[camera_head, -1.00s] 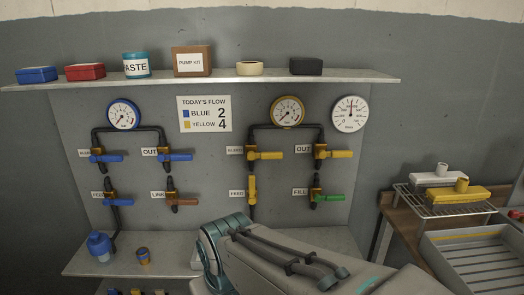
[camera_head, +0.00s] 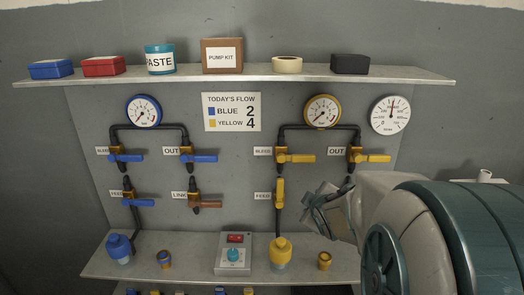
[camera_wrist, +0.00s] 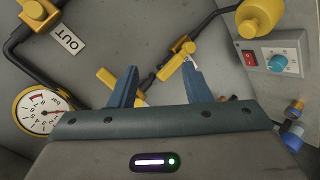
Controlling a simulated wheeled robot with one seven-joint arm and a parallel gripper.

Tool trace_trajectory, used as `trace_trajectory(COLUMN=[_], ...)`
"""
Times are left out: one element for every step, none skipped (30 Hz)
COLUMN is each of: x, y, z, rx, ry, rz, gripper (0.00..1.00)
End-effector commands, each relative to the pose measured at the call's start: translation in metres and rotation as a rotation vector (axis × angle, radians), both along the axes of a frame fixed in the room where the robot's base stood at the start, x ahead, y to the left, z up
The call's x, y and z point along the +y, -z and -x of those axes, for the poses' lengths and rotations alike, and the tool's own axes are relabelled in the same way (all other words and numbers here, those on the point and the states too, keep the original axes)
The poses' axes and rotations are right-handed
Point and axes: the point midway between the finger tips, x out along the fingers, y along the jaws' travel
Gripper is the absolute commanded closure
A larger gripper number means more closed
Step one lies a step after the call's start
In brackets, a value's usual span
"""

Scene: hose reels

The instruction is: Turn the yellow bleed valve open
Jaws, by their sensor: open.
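The yellow bleed valve (camera_head: 282,157) is on the wall panel below the yellow-rimmed gauge (camera_head: 322,111), beside a BLEED label (camera_head: 263,151). Its handle (camera_head: 300,158) points right, across the vertical pipe. My gripper (camera_head: 322,208) is in front of the panel, lower and to the right of this valve, apart from it. In the wrist view, my gripper (camera_wrist: 159,67) is open with nothing held. The bleed handle (camera_wrist: 107,77) shows just outside the left finger, which partly hides the valve body. The yellow feed valve (camera_wrist: 183,50) shows beyond the fingertips, its handle along the pipe.
The yellow out valve (camera_head: 355,156) is right of the bleed valve; my arm hides the area below it. Blue valves (camera_head: 121,157) are at left. A lower shelf holds a control box (camera_head: 234,253) and yellow bottle (camera_head: 281,252). An upper shelf (camera_head: 200,78) holds boxes.

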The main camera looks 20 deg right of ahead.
Motion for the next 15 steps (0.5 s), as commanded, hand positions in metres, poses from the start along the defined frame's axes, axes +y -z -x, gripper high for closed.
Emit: trace_trajectory(x=[-0.012, -0.017, -0.023, -0.027, -0.031, -0.035, -0.038, -0.040, -0.043, -0.045, -0.047, -0.048, -0.049, -0.050, -0.051], y=[-0.003, -0.005, -0.008, -0.011, -0.013, -0.015, -0.017, -0.019, -0.022, -0.024, -0.025, -0.028, -0.029, -0.031, -0.032], z=[-0.009, -0.014, -0.020, -0.024, -0.027, -0.031, -0.033, -0.034, -0.036, -0.036, -0.036, -0.035, -0.035, -0.034, -0.033], rx=[-0.035, -0.059, -0.093, -0.119, -0.145, -0.180, -0.208, -0.234, -0.271, -0.298, -0.325, -0.357, -0.380, -0.401, -0.428], ry=[-0.049, -0.084, -0.130, -0.164, -0.198, -0.242, -0.276, -0.307, -0.345, -0.371, -0.394, -0.423, -0.442, -0.458, -0.478], rz=[0.059, 0.098, 0.149, 0.187, 0.224, 0.271, 0.306, 0.339, 0.378, 0.407, 0.434, 0.466, 0.489, 0.508, 0.529], gripper=[0.56, 0.56, 0.56, 0.56, 0.56, 0.56, 0.56, 0.56, 0.56, 0.56, 0.56, 0.56, 0.56, 0.56, 0.56])
